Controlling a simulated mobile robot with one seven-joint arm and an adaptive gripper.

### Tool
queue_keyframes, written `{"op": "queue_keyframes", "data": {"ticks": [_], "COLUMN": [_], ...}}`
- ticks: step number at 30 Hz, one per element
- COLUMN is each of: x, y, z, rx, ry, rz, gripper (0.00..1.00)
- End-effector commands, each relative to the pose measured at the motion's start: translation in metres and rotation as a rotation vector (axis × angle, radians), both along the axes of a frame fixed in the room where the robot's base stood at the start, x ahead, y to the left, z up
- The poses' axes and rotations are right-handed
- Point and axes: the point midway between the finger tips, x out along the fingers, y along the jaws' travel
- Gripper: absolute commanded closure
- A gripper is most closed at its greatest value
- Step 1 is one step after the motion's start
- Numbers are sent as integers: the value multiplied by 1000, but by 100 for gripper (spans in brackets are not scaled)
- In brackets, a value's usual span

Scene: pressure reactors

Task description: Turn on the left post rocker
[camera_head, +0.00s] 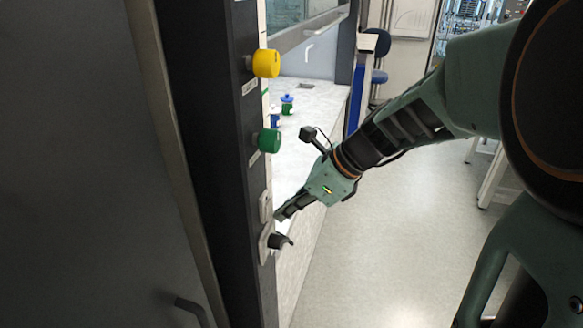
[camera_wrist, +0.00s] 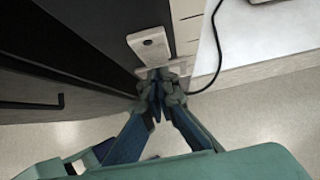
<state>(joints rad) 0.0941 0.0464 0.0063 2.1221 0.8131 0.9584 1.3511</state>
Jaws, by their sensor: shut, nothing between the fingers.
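The left post (camera_head: 230,130) is a dark upright panel at the left of the head view. A small pale rocker plate (camera_head: 265,206) sits low on it, and a pale plate (camera_wrist: 150,46) with a small mark shows just beyond the fingers in the wrist view. My gripper (camera_head: 279,215) is shut and empty, its tips close to the lower right of the rocker plate. It also shows in the wrist view (camera_wrist: 157,88). I cannot tell whether the tips touch anything. The rocker's on or off position is too small to make out.
A black plug-like fitting (camera_head: 280,240) sticks out just below my fingertips. A yellow knob (camera_head: 266,63) and a green knob (camera_head: 269,140) stick out higher on the post. A pale worktop (camera_head: 318,106) lies behind. Open floor (camera_head: 400,230) lies to the right.

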Motion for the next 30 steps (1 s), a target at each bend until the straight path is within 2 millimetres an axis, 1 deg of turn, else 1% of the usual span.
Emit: {"op": "queue_keyframes", "data": {"ticks": [3, 12, 17, 21, 30], "x": [1, 1, 3, 4, 3], "y": [3, 4, 11, 10, 11], "z": [0, 0, -4, -8, -8], "rx": [0, 0, 1, 0, 1], "ry": [0, 1, 3, 0, 1], "rz": [0, 1, 1, 1, 2], "gripper": [100, 100, 100, 100, 100]}}
